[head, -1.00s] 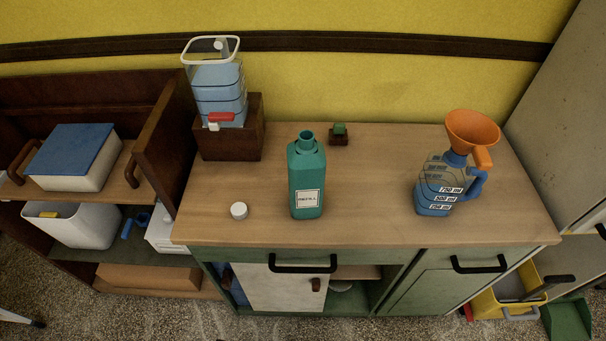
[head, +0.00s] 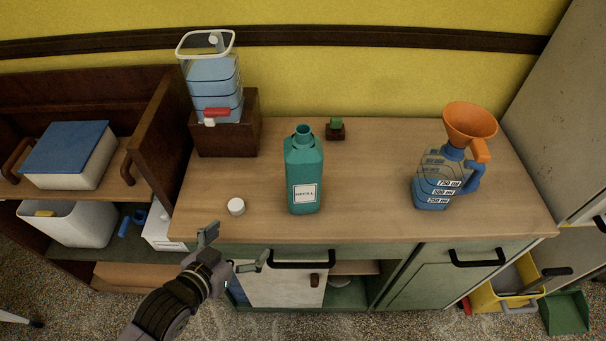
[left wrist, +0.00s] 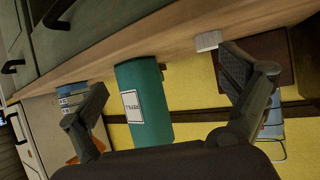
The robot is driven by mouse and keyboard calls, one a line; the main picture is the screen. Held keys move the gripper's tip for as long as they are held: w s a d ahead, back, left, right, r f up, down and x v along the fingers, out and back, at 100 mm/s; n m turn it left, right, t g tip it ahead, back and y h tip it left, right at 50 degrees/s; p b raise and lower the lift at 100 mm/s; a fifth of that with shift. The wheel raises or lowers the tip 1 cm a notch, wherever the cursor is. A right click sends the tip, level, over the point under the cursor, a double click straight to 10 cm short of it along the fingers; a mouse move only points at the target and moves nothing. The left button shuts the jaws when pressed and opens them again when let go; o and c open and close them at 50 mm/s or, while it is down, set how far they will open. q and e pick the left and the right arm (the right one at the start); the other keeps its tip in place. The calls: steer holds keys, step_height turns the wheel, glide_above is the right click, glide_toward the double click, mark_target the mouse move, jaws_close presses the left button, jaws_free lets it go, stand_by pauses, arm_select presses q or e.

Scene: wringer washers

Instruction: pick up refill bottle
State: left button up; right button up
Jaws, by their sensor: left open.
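The refill bottle (head: 304,172) is teal with a white label and an open neck, and it stands upright on the wooden counter. A white cap (head: 236,206) lies on the counter to its left. My left gripper (head: 236,248) is open and empty in front of the counter's front edge, lower left of the bottle and apart from it. My right gripper is not in view.
A water dispenser (head: 213,85) sits on a brown box (head: 228,137) at the back left. A small green-topped block (head: 336,131) is behind the bottle.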

mark_target(289, 185)
arm_select(q)
step_height(289, 185, up, 7)
steer(key=w+d+m+t+h, duration=0.1)
steer(key=d+m+t+h, duration=0.2)
steer(key=h, duration=0.3)
steer(key=p+x, duration=0.1)
steer(key=x, duration=0.2)
steer(key=p+x, duration=0.1)
steer(key=x, duration=0.3)
steer(key=p+x, duration=0.1)
steer(key=x, duration=0.3)
steer(key=shift+d+f, duration=0.2)
steer(key=shift+f, duration=0.15)
steer(key=shift+w+d+r+p, duration=0.1)
steer(key=shift+w+d+p, duration=0.25)
steer(key=shift+w+p, duration=0.05)
steer(key=p+x, duration=0.1)
steer(key=x, duration=0.2)
steer(key=shift+d, duration=0.25)
steer(key=shift+w+d+f, duration=0.2)
steer(key=shift+w+d, duration=0.1)
steer(key=shift+w, duration=0.1)
steer(key=shift+c, duration=0.6)
